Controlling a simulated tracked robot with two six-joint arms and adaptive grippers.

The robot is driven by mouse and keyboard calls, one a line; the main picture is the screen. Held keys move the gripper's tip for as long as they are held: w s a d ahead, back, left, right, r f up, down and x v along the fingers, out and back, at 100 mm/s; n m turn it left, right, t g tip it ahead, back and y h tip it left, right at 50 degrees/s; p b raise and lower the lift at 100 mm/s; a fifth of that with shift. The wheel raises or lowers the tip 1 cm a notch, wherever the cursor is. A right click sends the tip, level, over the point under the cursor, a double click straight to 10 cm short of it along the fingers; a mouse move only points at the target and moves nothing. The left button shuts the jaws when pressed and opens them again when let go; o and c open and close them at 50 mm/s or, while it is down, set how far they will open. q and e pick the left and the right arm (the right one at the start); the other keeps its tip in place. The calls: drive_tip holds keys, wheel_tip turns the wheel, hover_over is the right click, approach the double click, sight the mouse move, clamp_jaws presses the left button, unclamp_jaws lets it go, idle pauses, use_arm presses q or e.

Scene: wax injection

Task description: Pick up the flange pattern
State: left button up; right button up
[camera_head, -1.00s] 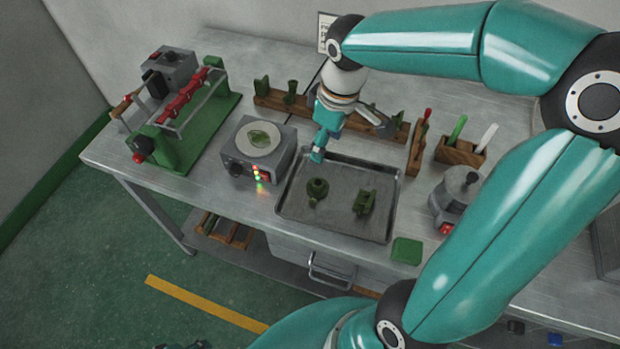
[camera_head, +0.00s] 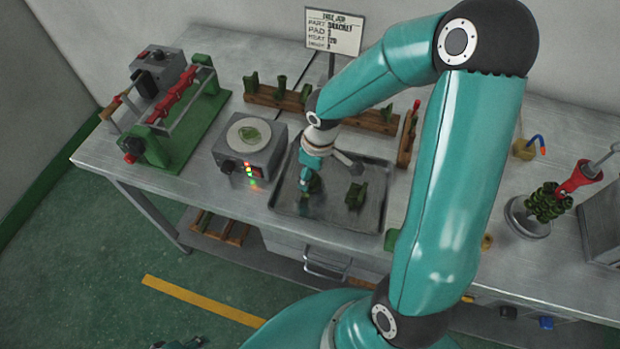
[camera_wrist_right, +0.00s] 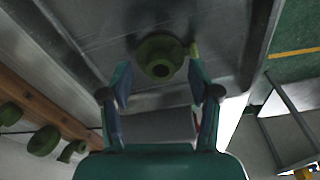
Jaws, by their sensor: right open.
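The flange pattern (camera_wrist_right: 160,50), a round dark green piece with a central hole, lies in the metal tray (camera_head: 283,205). In the right wrist view my right gripper (camera_wrist_right: 160,82) is open and empty, with the flange just beyond and between the fingertips. What seems to be part of my left gripper (camera_head: 182,343) shows at the bottom edge of the head view; its jaws cannot be made out.
A grey hot-plate unit (camera_head: 248,158) stands left of the tray. A wooden rack (camera_head: 275,97) with green pieces is behind. A sign (camera_head: 333,32) stands at the back.

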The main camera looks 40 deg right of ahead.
drive_tip(key=shift+f, duration=0.55)
drive_tip(key=c, duration=1.1)
drive_tip(key=shift+r, duration=0.15)
